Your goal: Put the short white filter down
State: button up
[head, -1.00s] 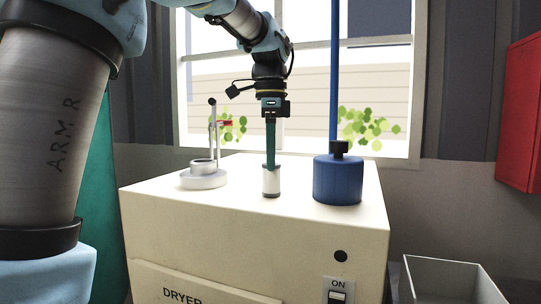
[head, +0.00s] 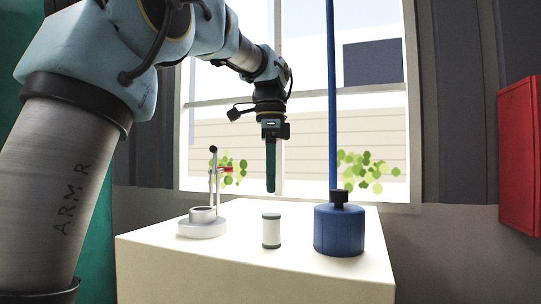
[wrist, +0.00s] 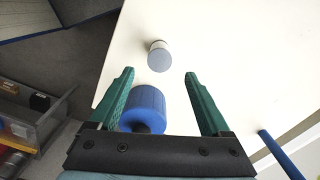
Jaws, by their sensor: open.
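The short white filter (head: 271,230), a small white cylinder with grey ends, stands upright on the cream top of the dryer (head: 230,262). In the wrist view the filter (wrist: 159,57) shows its grey end, beyond the fingertips and roughly between their lines. My gripper (head: 270,188) hangs above the filter in the head view, with a clear gap between fingertips and filter. In the wrist view its two green fingers (wrist: 160,74) are spread wide and hold nothing.
A blue cylinder with a black cap (head: 339,229) stands right of the filter. A blue pole (head: 331,90) rises behind it. A grey stand with a round base (head: 202,228) is at the left. A red box (head: 518,145) hangs on the right wall.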

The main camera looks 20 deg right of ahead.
notch_tip(320, 180, up, 6)
jog(key=shift+p, duration=0.3)
dwell(0.4)
